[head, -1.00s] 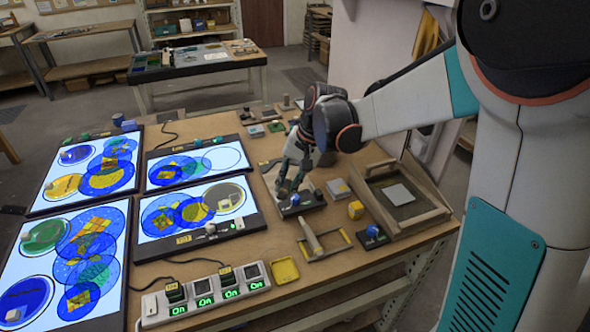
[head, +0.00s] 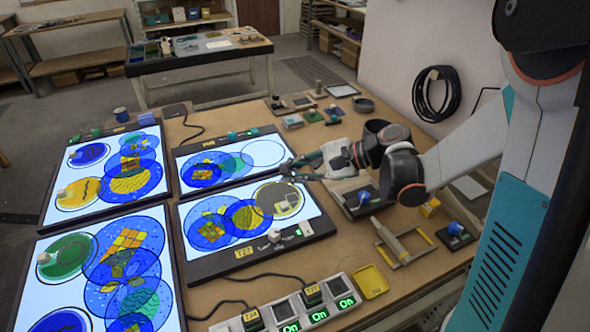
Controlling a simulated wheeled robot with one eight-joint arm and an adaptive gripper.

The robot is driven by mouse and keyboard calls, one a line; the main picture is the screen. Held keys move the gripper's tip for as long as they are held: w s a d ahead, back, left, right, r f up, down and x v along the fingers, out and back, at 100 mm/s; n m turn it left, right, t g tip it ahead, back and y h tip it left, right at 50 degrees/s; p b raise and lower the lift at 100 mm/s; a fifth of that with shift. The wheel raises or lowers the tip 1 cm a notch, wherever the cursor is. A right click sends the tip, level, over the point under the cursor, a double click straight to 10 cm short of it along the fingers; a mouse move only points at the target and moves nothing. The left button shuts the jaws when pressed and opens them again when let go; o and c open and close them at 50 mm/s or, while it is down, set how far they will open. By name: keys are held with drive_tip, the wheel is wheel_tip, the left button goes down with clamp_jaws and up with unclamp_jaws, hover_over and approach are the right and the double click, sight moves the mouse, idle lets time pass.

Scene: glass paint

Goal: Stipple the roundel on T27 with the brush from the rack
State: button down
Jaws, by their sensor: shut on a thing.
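The T27 panel (head: 210,268) is a lit light table with a black frame and a yellow tag (head: 243,253). Its grey-olive roundel (head: 263,198) lies at the panel's right, with small pale squares on it. My gripper (head: 288,172) reaches in from the right, above the far edge of the panel, near the roundel and apart from it. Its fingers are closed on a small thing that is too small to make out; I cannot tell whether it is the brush. A wooden rack (head: 420,255) with a pale upright piece (head: 392,238) stands right of the panel.
A power strip (head: 290,312) and yellow tray (head: 370,282) lie in front. Other lit panels (head: 75,225) fill the left. Cables cross the table.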

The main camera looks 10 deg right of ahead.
wheel_tip(320, 180, down, 2)
drive_tip(key=shift+f+b, duration=0.25)
drive_tip(key=shift+b, duration=0.3)
drive_tip(key=a, duration=0.3)
drive_tip(key=a+p, duration=0.1)
drive_tip(key=a, duration=0.1)
drive_tip(key=shift+w+a+r, duration=0.25)
drive_tip(key=shift+w, duration=0.15)
drive_tip(key=s, duration=0.5)
drive_tip(key=shift+a, duration=0.4)
drive_tip(key=shift+s+f+b, duration=0.15)
drive_tip(key=shift+b, duration=0.2)
drive_tip(key=shift+f, duration=0.15)
drive_tip(key=shift+f+b, duration=0.1)
drive_tip(key=shift+b, duration=0.2)
drive_tip(key=shift+f+b, duration=0.3)
drive_tip(key=shift+b, duration=0.1)
